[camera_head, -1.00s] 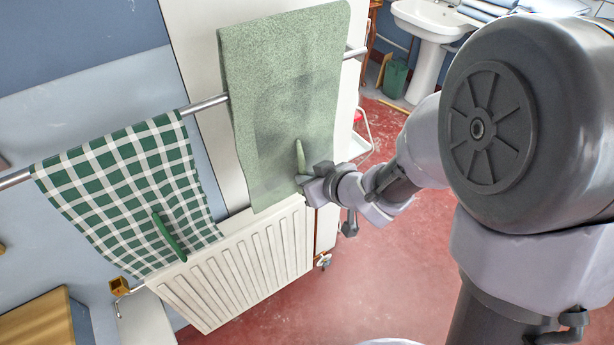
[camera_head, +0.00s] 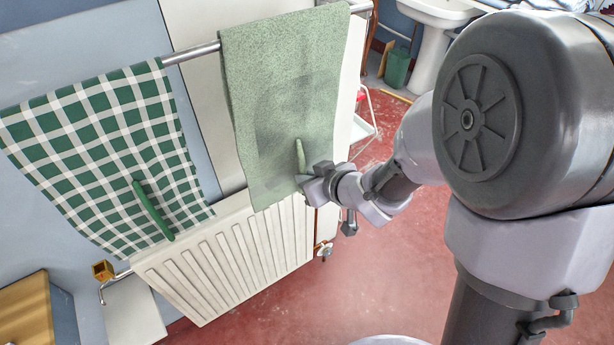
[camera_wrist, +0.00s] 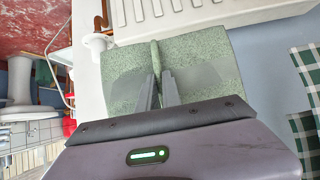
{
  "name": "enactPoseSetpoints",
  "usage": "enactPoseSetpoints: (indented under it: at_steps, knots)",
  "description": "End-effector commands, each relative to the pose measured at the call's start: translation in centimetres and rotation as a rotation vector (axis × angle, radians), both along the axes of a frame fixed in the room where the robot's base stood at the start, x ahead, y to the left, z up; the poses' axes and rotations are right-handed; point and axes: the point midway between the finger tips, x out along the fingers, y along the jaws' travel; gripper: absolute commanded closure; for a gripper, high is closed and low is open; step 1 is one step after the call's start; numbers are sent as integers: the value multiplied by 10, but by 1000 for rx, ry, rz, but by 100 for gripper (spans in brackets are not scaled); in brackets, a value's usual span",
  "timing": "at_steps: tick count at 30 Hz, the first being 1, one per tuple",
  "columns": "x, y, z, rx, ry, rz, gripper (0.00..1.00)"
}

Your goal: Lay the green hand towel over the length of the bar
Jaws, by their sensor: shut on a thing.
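The plain green towel (camera_head: 285,90) hangs flat and wide in front of the bar (camera_head: 190,52) in the head view. Its top edge shows a little above the bar's line, and the bar passes behind it. A pale green upright tab (camera_head: 300,155) stands out from its lower face. My gripper (camera_head: 306,178) is shut on this tab at the towel's lower part. In the wrist view, the fingers (camera_wrist: 160,84) pinch the tab (camera_wrist: 155,55) against the green towel (camera_wrist: 200,48). Whether the towel touches the bar is hidden.
A green and white checked towel (camera_head: 105,150) with a dark green tab hangs on the bar to the left. A white ribbed radiator (camera_head: 225,265) is below the towels. A sink (camera_head: 435,12) and green bin (camera_head: 397,66) stand behind. Red floor is open at the lower middle.

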Motion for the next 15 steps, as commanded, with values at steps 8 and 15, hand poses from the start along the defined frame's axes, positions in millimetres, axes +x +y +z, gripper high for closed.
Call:
enactPoseSetpoints:
  at_steps: [8, 15]
  knots:
    - [0, 0, 0, 1, -1, 0, 100]
    - [0, 0, -5, 1, -1, 0, 100]
